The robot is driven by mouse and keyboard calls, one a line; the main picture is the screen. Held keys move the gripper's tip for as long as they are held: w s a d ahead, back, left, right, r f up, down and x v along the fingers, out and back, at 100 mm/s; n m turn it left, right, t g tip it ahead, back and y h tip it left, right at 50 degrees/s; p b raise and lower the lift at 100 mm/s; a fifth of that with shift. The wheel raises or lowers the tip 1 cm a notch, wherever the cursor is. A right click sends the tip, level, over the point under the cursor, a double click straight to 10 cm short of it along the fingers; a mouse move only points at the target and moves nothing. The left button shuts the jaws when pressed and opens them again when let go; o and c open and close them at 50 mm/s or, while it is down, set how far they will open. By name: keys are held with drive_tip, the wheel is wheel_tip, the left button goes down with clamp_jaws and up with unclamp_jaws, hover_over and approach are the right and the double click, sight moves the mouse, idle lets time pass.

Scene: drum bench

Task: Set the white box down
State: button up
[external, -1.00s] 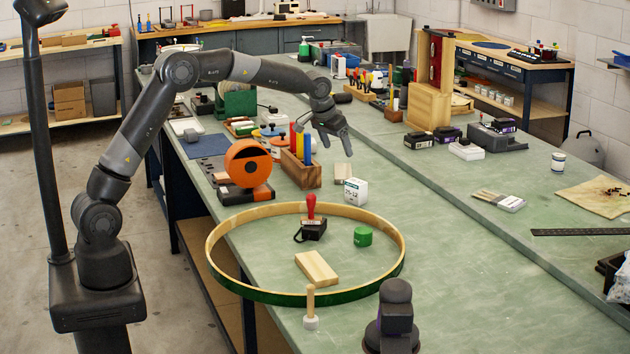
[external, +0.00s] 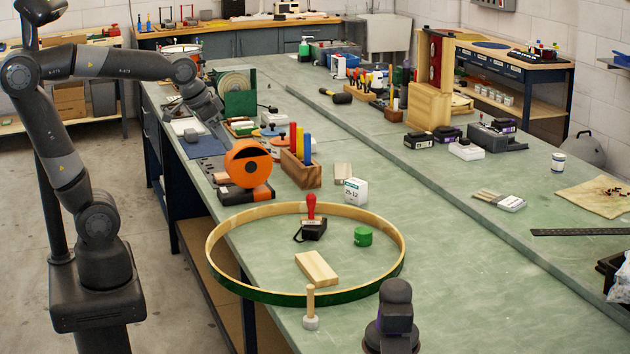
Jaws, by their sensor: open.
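The white box (external: 355,191), with dark print on its side, stands upright on the green bench top, just behind the wooden hoop. Nothing holds it. My gripper (external: 221,133) is well to the left of the box and farther back, over the far left part of the bench near a blue mat. It is open and looks empty, though its fingertips are small and hard to make out against the things behind.
A large wooden hoop (external: 398,272) lies in front of the box, around a stamp, a green tin and a wood block. An orange tape dispenser (external: 248,165) and a wooden holder (external: 300,172) stand left of the box.

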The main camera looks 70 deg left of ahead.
drive_tip(key=s+d+f, duration=0.1)
drive_tip(key=s+f, duration=0.3)
drive_tip(key=s, duration=0.6)
drive_tip(key=shift+s+d+f+m+h, duration=0.2)
drive_tip(key=shift+f+m+h, duration=0.1)
drive_tip(key=shift+m, duration=0.1)
